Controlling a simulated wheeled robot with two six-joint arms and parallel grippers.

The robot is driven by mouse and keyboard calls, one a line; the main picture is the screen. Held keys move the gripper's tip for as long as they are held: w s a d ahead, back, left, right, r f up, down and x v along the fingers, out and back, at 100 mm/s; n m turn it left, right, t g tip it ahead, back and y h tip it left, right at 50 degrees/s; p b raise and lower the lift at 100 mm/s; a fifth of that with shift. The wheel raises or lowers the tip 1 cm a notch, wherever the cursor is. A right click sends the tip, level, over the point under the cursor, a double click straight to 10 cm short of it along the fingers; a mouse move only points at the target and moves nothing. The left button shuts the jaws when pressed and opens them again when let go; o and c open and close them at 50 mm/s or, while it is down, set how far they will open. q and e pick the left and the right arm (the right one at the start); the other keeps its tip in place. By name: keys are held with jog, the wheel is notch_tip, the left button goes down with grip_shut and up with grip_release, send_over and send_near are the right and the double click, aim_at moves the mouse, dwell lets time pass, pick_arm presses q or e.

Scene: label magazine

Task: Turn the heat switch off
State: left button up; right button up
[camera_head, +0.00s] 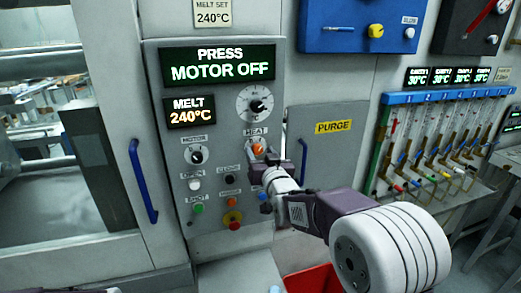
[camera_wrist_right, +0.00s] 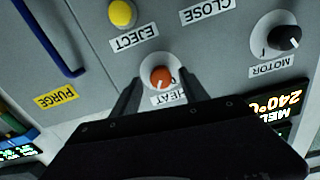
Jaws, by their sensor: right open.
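The heat switch is an orange knob (camera_head: 258,149) on the grey control panel, under the "HEAT" label. In the right wrist view the orange knob (camera_wrist_right: 161,77) sits on a pale round base, with a small white mark toward the label. My right gripper (camera_head: 266,158) is at the knob in the head view. In the right wrist view the right gripper (camera_wrist_right: 160,84) is open, with one dark finger on each side of the knob. I cannot tell whether the fingers touch it. My left gripper is not in view.
The motor knob (camera_head: 197,155) is left of the heat switch, with several buttons below. The display (camera_head: 220,66) reads "PRESS MOTOR OFF"; the melt display (camera_head: 190,112) reads 240°C. A blue handle (camera_head: 303,163) stands close right of the gripper. Another blue handle (camera_head: 143,180) is on the left.

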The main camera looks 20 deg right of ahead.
jog(key=shift+w+a, duration=0.1)
jog(key=shift+a, duration=0.1)
jog(key=shift+d, duration=0.15)
jog(key=c, duration=0.4)
grip_shut()
